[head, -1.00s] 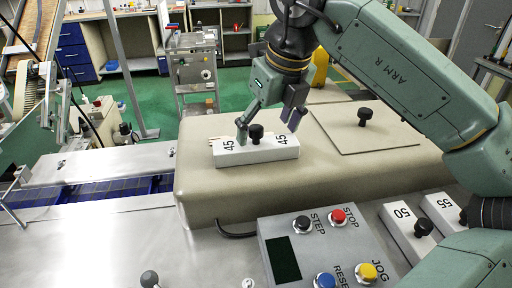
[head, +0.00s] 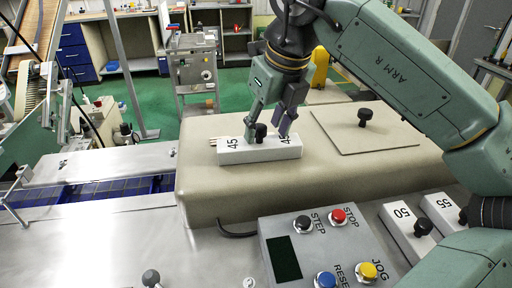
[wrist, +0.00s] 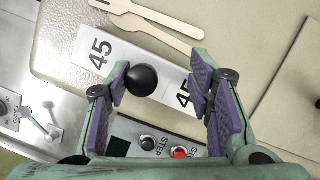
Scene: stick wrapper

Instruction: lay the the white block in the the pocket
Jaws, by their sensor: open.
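The white block (head: 260,149) marked 45, with a black knob (head: 261,132) on top, lies on the beige housing. It also shows in the wrist view (wrist: 126,52), with its knob (wrist: 141,81). My gripper (head: 268,132) is open above the block, its fingers on either side of the knob. In the wrist view the knob is close to the left finger of my gripper (wrist: 160,84), with a wider gap to the right finger. I cannot make out a pocket; whether one lies under the block is hidden.
Wooden sticks (wrist: 157,17) lie beside the block. A beige plate (head: 385,135) with a black knob lies to its right. White blocks marked 50 (head: 408,234) and 55 (head: 444,214) lie at right. A button panel (head: 325,250) stands in front.

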